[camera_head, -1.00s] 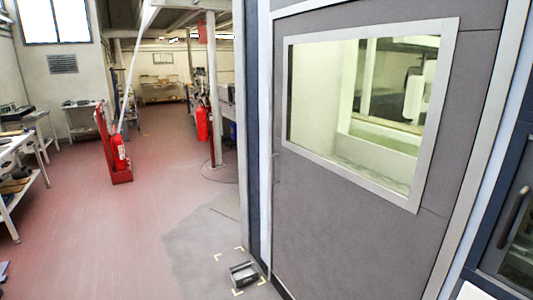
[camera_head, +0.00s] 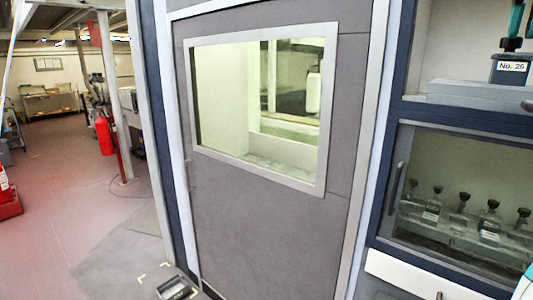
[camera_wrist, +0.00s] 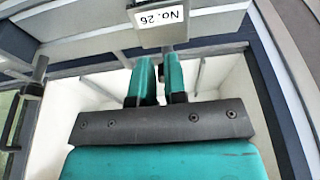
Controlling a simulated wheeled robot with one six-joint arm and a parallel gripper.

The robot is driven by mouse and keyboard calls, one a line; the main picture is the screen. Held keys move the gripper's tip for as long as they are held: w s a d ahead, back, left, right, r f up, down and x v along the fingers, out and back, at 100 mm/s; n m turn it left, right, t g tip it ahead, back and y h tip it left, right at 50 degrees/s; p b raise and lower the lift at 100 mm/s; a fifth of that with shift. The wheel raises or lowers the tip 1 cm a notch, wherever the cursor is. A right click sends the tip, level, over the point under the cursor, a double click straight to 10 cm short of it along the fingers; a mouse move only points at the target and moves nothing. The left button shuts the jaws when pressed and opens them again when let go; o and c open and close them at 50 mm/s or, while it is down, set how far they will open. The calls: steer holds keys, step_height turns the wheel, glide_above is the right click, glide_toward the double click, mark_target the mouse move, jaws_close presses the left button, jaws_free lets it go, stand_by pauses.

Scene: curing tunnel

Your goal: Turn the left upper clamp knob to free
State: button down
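My gripper (camera_wrist: 164,75) has teal fingers close together, with a narrow gap and something dark between them. Just beyond the fingertips is a dark block labelled "No. 26" (camera_wrist: 190,15), upside down in the wrist view, with a short grey stem below it. In the head view the teal and black end of my arm is at the upper right edge, right above this block (camera_head: 511,68). I cannot tell whether the fingers grip it. Several black knobs (camera_head: 492,206) stand in a row behind the lower window. I cannot make out which knob is the left upper clamp knob.
A blue-framed cabinet (camera_head: 384,150) fills the right side, with an open upper bay and a lower window with a dark handle (camera_head: 396,181). A grey door (camera_head: 265,225) with a window stands left of it. Open red floor (camera_head: 60,190) lies far left.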

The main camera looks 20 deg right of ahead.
steer(key=shift+s+f, duration=0.15)
steer(key=shift+f, duration=0.45)
steer(key=shift+s+a+r, duration=0.1)
step_height(320, 180, up, 4)
steer(key=p, duration=0.2)
steer(key=shift+r+p, duration=0.15)
steer(key=shift+p, duration=0.2)
steer(key=shift+r, duration=1.05)
